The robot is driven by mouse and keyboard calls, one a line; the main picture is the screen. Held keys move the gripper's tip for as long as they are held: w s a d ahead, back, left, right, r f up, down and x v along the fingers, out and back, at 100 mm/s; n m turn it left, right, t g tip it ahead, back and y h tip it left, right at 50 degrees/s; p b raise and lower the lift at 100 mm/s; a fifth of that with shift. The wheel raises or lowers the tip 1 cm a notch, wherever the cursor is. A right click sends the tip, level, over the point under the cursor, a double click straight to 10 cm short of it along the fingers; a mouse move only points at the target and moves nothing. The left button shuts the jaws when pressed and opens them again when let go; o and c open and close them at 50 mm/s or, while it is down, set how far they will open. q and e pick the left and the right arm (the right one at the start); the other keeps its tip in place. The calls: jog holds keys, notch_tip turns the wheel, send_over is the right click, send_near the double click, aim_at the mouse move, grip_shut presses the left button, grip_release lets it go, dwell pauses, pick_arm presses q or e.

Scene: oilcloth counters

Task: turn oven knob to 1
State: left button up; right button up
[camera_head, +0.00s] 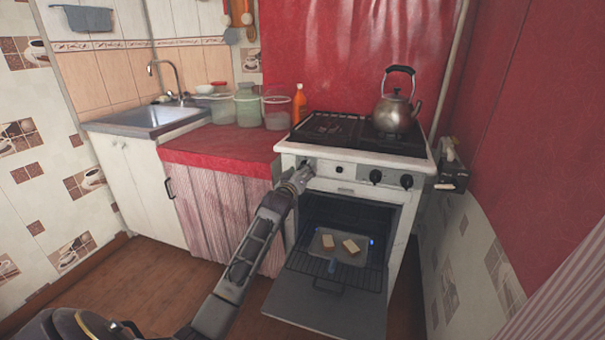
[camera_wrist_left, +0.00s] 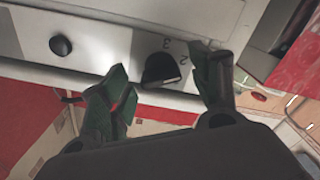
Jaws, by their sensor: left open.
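The white stove (camera_head: 348,187) has black knobs along its front panel. The oven knob (camera_wrist_left: 160,70) is black, with the digits 3 and 2 printed beside it in the left wrist view. My left gripper (camera_wrist_left: 162,78) is open, with one green-padded finger on either side of this knob; I cannot tell whether they touch it. In the head view my left gripper (camera_head: 304,170) is at the left end of the stove panel and mostly hides the knob there. My right gripper is not in view.
The oven door (camera_head: 325,302) hangs open below the panel, and a tray (camera_head: 338,258) with two bread pieces sits inside. A kettle (camera_head: 394,112) stands on the hob. The red counter (camera_head: 225,146) holds jars and a bottle.

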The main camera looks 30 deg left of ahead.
pick_arm(q)
jog(key=shift+w+a, duration=0.1)
jog(key=shift+w, duration=0.3)
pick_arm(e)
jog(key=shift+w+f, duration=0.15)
pick_arm(q)
jog(key=c, duration=1)
